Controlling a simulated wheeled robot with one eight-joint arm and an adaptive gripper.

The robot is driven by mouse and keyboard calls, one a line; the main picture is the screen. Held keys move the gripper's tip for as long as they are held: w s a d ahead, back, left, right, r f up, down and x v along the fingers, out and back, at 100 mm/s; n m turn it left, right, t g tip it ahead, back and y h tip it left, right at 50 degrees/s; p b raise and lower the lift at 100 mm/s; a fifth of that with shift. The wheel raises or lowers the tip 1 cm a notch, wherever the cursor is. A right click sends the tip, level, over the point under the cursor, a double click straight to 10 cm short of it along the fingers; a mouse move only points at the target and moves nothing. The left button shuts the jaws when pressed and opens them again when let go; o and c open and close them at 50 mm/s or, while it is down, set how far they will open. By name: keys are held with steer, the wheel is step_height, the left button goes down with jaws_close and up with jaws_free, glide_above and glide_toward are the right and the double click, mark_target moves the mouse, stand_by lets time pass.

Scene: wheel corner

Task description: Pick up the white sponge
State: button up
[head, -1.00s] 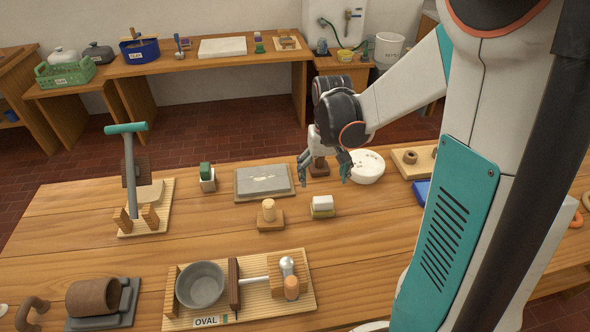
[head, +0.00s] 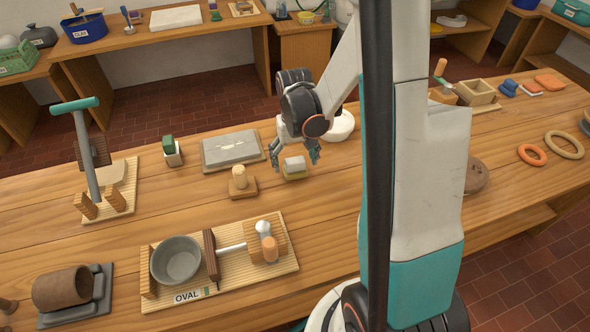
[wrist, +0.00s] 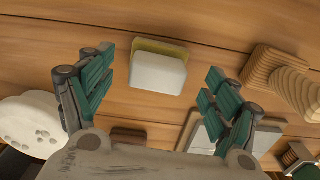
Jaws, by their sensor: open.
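The white sponge (head: 294,163) rests on a yellow-green piece (head: 294,175) on the wooden table. In the wrist view the white sponge (wrist: 157,74) lies ahead of and between my finger lines, with the yellow-green edge along its far side. My gripper (head: 294,160) is open, with one finger to the left of the sponge and one to the right in the head view. I cannot tell the exact height of the fingertips above the table.
A wooden stamp-like block (head: 239,181) stands left of the sponge. A grey slab on a board (head: 232,149) is behind left, and a white round piece (head: 340,125) is behind right. The oval tray (head: 285,262) lies in front. Bare table lies right of the sponge.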

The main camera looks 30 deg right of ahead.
mark_target(295, 160)
step_height(295, 160, down, 4)
steer(key=shift+w+d+r+b, duration=0.1)
steer(key=shift+r+b, duration=0.1)
steer(key=shift+b, duration=0.45)
steer(key=shift+r, duration=0.1)
steer(key=c, duration=1.1)
steer(key=shift+r, duration=0.1)
steer(key=shift+c, duration=0.2)
step_height(295, 160, up, 20)
steer(key=p, duration=0.7)
